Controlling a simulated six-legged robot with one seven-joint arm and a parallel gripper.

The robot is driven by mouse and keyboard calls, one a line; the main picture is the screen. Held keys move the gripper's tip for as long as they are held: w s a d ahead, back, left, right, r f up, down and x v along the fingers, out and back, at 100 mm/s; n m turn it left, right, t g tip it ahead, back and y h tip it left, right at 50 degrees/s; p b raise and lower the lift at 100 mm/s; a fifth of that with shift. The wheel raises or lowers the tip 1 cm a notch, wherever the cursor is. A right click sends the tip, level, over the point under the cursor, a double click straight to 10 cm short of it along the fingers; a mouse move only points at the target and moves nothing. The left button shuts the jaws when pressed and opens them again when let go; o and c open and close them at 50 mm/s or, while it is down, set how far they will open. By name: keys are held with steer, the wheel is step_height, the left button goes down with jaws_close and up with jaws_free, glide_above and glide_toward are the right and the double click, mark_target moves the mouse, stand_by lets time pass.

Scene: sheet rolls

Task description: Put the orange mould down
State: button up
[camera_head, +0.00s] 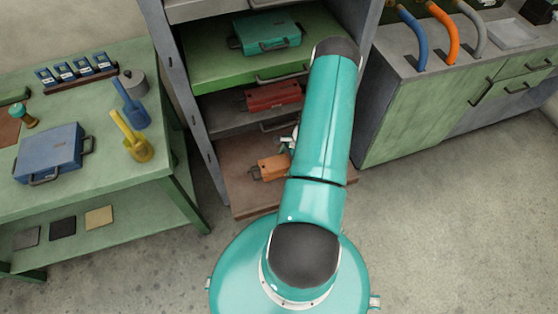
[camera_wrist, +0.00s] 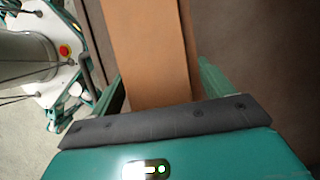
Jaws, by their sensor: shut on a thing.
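The orange mould (camera_head: 269,168) is at the brown lowest shelf (camera_head: 240,199) of the grey rack, partly hidden by my arm. In the wrist view the mould (camera_wrist: 148,50) runs up from between the two teal fingers of my gripper (camera_wrist: 163,85). The gripper is shut on it, with a finger along each side. In the head view only a bit of my gripper (camera_head: 290,143) shows at the mould's right end. I cannot tell whether the mould touches the shelf.
A red mould (camera_head: 273,96) lies on the shelf above and a teal mould (camera_head: 264,33) on the green shelf higher up. A green table (camera_head: 100,188) with a blue mould (camera_head: 49,152) stands left. A green cabinet (camera_head: 420,120) stands right of the rack.

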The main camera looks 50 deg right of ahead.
steer(key=shift+s+d+f, duration=0.2)
steer(key=shift+d+f, duration=0.85)
steer(key=shift+f, duration=1.6)
steer(key=shift+f, duration=0.15)
steer(key=o, duration=2)
steer(key=shift+a, duration=0.1)
steer(key=shift+v, duration=3.85)
steer(key=shift+s, duration=0.1)
